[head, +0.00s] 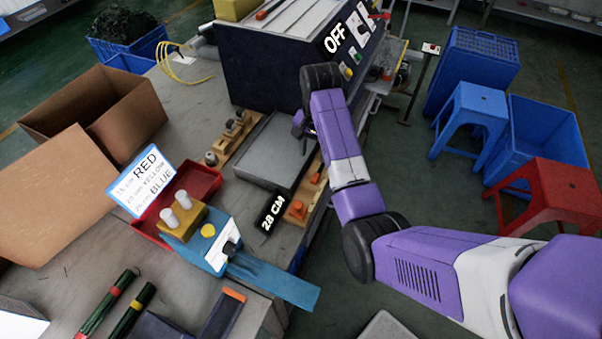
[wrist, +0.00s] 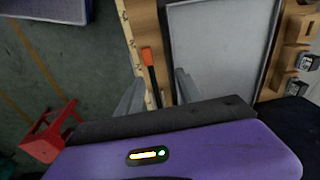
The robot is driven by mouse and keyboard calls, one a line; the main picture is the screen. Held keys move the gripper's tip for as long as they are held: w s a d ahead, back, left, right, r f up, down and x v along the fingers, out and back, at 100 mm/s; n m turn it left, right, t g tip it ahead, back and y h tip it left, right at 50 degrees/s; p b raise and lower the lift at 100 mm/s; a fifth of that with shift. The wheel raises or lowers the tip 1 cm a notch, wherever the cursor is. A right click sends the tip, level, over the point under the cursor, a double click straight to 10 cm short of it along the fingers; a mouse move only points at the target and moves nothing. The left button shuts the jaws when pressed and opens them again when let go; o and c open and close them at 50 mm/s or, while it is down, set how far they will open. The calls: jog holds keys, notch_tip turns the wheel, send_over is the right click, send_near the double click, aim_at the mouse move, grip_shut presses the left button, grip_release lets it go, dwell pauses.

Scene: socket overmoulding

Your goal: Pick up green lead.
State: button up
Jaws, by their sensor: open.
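Two dark green bundled leads lie at the lower left of the head view, one with a red band (head: 112,293) and one with a yellow band (head: 136,307). My gripper (head: 304,130) is far from them, above the grey tray by the dark machine. In the wrist view my gripper (wrist: 158,93) is open, with its two grey fingers apart. A dark piece with an orange end (wrist: 147,56) shows between and beyond the fingers, on a wooden strip with a ruler edge. I cannot tell whether it is a lead. Nothing is held.
The grey tray (head: 252,165) sits beside a "28 CM" sign (head: 272,211). A blue fixture (head: 262,272), red bin (head: 199,180) and colour-length sign (head: 142,182) stand at left. The dark machine (head: 270,62) shows OFF. Stools and blue crates stand on the floor at right.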

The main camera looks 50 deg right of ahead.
aim_at(316, 176)
jog(key=shift+s+a, duration=0.4)
jog(key=shift+s, duration=0.25)
jog(key=shift+s+a+f+m+g, duration=0.15)
jog(key=shift+s+a+m+g, duration=0.05)
jog(key=shift+m+g, duration=0.1)
jog(key=shift+f, duration=0.85)
jog(key=shift+s+d+f+p, duration=0.1)
jog(key=shift+f+p, duration=0.1)
jog(key=shift+f, duration=0.8)
jog(key=shift+d+f+p, duration=0.1)
jog(key=shift+f+p, duration=0.05)
jog(key=shift+f, duration=0.8)
jog(key=shift+s+d+f+p, duration=0.1)
jog(key=shift+f+p, duration=0.1)
jog(key=shift+f, duration=0.8)
grip_shut()
